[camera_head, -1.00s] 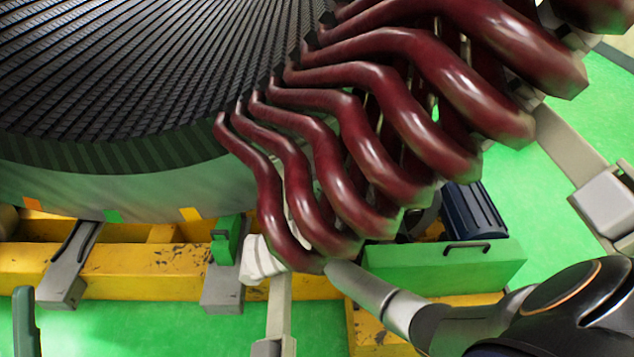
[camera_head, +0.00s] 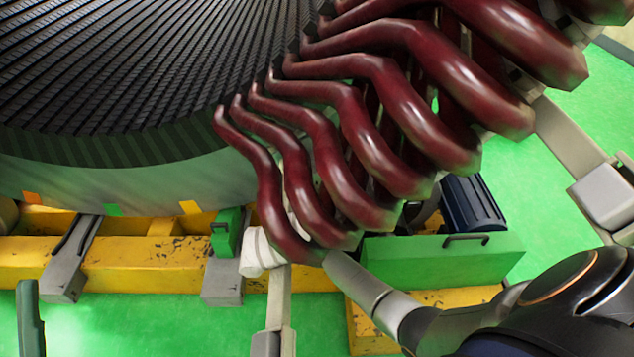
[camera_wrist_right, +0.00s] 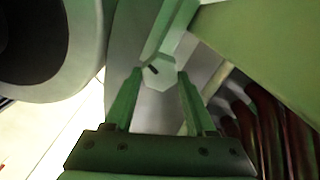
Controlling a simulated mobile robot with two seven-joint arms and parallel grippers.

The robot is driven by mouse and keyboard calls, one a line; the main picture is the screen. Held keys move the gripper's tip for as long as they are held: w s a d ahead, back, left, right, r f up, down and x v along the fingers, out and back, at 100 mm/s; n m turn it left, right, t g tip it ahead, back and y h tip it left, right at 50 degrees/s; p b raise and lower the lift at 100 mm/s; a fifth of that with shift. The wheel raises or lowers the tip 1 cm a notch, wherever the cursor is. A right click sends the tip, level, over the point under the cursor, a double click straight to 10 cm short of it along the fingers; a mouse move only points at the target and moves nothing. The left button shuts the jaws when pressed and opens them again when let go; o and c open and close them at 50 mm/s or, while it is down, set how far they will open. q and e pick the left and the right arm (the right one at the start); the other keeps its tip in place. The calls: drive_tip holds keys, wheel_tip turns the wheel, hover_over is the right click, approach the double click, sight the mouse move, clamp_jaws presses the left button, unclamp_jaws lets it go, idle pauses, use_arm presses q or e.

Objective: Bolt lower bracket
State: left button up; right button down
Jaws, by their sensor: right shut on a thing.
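In the right wrist view my right gripper (camera_wrist_right: 157,78) has its two fingers on either side of a pale hex-shaped bolt head (camera_wrist_right: 158,72) and is shut on it. A pale grey metal piece, perhaps the lower bracket (camera_wrist_right: 125,45), lies just beyond the fingertips; I cannot tell whether the bolt touches it. In the head view my right arm (camera_head: 385,300) reaches in from the lower right, and its gripper is hidden behind the dark red coil ends (camera_head: 275,205).
The large ribbed stator (camera_head: 120,70) fills the upper left, with red coils curving out at its right. A yellow beam (camera_head: 130,265), a green box (camera_head: 430,262) and a grey upright (camera_head: 280,305) stand below. A large round part (camera_wrist_right: 45,45) is close on the wrist view's left.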

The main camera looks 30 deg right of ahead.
use_arm(q)
drive_tip(key=shift+r, duration=0.1)
use_arm(e)
drive_tip(key=shift+c, duration=1.2)
unclamp_jaws()
use_arm(q)
drive_tip(key=w+a+f+n+g+y+p, duration=0.1)
drive_tip(key=w+f+n+y+p, duration=0.3)
drive_tip(key=f, duration=0.5)
drive_tip(key=shift+w+a+n+g+y, duration=0.2)
drive_tip(key=shift+w+n+g+y, duration=0.3)
drive_tip(key=shift+w+n+y, duration=1)
use_arm(e)
drive_tip(key=v, duration=1.2)
drive_tip(key=shift+s+a, duration=0.2)
use_arm(q)
drive_tip(key=shift+s+m+y, duration=0.25)
drive_tip(key=shift+m+y, duration=0.05)
drive_tip(key=shift+m, duration=0.3)
